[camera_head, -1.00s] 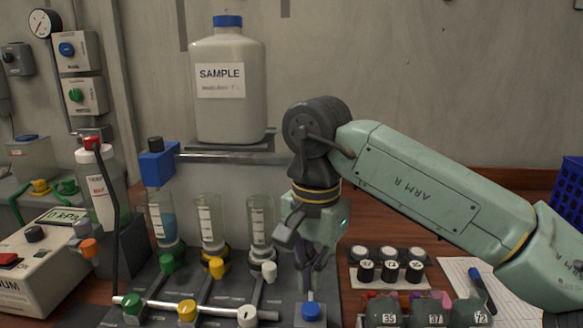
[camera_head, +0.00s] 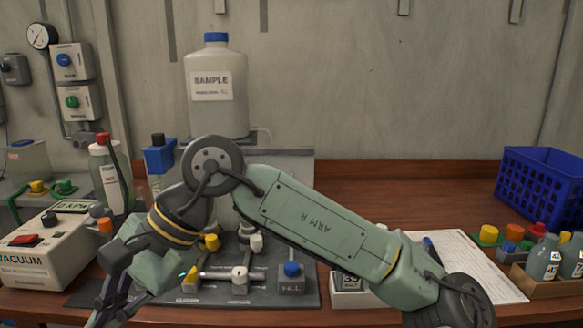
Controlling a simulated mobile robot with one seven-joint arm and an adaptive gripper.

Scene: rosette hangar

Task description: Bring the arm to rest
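My green arm (camera_head: 320,222) reaches in from the lower right and bends at a dark joint in front of the filter rig. My gripper (camera_head: 108,318) hangs at the lower left, beside the vacuum box and near the bench's front edge. Its dark fingers point down and run off the bottom of the picture, so I cannot tell how far apart they are. I see nothing held in it. The arm hides most of the glass funnels and part of the rig.
The vacuum box (camera_head: 48,250) stands left of my gripper. The SAMPLE jug (camera_head: 217,90) stands behind the arm. A valve board (camera_head: 300,297) lies under it. A blue crate (camera_head: 540,185) and small bottles (camera_head: 545,258) sit at the right.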

